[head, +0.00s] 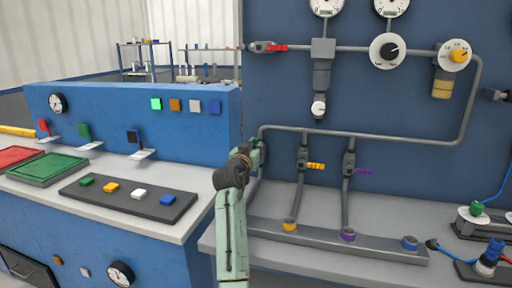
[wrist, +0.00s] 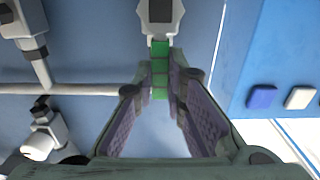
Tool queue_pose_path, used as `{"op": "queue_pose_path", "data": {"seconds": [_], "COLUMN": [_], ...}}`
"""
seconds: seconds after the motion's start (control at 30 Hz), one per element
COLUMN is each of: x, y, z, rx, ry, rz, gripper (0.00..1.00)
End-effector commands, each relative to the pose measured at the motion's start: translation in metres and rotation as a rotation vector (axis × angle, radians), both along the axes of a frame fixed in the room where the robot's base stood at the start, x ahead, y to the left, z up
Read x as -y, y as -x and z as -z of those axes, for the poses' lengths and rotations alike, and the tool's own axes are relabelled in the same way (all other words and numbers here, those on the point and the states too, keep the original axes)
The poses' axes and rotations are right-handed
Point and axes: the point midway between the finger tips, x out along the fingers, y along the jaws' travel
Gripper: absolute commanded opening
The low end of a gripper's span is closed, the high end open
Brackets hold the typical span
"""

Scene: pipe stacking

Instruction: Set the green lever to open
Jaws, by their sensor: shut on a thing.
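A green lever (wrist: 160,68) hangs from a grey valve body (wrist: 159,14) at the top centre of the wrist view. My gripper (wrist: 161,78) is shut on the lever, its fingertips on both sides of it. In the head view my gripper (head: 250,152) is at the left end of the low grey pipe, in front of the blue wall. There my arm and gripper hide most of the lever and its valve.
To the right, an orange lever (head: 316,166) and a purple lever (head: 365,172) sit on neighbouring valves. A red lever (head: 277,48) is on the upper pipe. A blue console (head: 205,135) with buttons stands close on the left. A grey rail (head: 385,248) lies below the pipes.

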Motion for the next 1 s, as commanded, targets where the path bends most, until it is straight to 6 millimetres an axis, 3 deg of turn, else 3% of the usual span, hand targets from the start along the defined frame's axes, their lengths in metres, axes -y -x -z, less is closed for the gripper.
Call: {"op": "queue_pose_path", "data": {"seconds": [0.37,0.4,0.67,1.0], "x": [-0.0004,-0.0004,-0.0005,-0.0011], "y": [-0.0001,-0.0001,0.0000,0.0018], "z": [0.0014,0.0014,0.0006,0.0001], "rx": [-0.005,-0.005,-0.003,-0.002], "ry": [0.010,0.011,0.007,0.006], "rz": [0.001,0.001,0.000,0.000], "gripper": [0.00,0.14,0.32,0.33]}}
